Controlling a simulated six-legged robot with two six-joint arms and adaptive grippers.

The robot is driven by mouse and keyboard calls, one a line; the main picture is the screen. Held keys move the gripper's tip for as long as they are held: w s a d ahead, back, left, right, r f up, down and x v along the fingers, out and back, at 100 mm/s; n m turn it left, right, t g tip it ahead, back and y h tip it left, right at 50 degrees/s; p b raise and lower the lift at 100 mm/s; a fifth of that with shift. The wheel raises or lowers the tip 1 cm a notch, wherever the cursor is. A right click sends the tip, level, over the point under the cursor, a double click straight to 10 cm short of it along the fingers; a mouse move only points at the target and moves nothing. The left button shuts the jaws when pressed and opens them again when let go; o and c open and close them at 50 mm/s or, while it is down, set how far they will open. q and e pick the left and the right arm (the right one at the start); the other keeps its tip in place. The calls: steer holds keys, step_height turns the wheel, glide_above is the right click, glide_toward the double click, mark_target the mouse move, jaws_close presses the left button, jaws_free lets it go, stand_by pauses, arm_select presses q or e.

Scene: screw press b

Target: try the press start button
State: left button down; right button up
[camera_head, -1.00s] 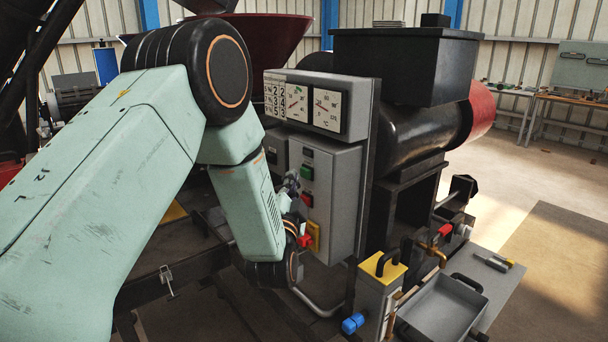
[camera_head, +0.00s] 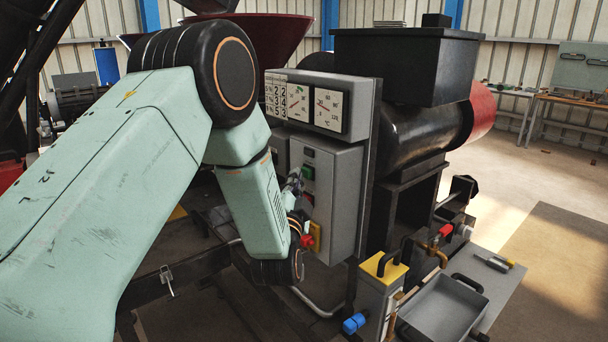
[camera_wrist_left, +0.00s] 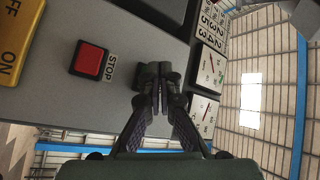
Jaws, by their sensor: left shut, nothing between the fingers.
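The grey press control box (camera_head: 335,198) carries a green button (camera_head: 308,173), which I take as the start button, and a red button partly covered by my arm. In the left wrist view the red button (camera_wrist_left: 89,60) shows clearly, labelled STOP. My left gripper (camera_head: 296,182) is shut and empty, its tips at the box front close to the green button. In the wrist view the shut fingers (camera_wrist_left: 158,80) stand over the panel beside the STOP label, and the green button is hidden behind them. I cannot tell whether they touch it. My right gripper is out of view.
A yellow ON/OFF switch (camera_wrist_left: 16,38) sits beyond the stop button. A gauge panel (camera_head: 312,105) stands above the box. At the lower right are a yellow-topped box (camera_head: 384,268), a grey tray (camera_head: 444,308) and brass pipework (camera_head: 432,250). Open floor lies further right.

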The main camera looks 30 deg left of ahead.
arm_select(q)
steer(key=shift+w+d, duration=0.2)
steer(key=shift+w, duration=0.2)
stand_by(0.4)
steer(key=shift+s+a, duration=0.1)
steer(key=shift+s, duration=0.05)
steer(key=shift+s+a, duration=0.25)
steer(key=shift+s, duration=0.45)
steer(key=shift+s+p, duration=0.1)
steer(key=shift+p, duration=0.25)
steer(key=shift+s+a+p, duration=0.3)
steer(key=shift+s, duration=0.45)
steer(key=shift+s+a+p, duration=0.35)
steer(key=shift+s, duration=0.35)
steer(key=shift+s+a+p, duration=0.3)
steer(key=shift+s, duration=0.45)
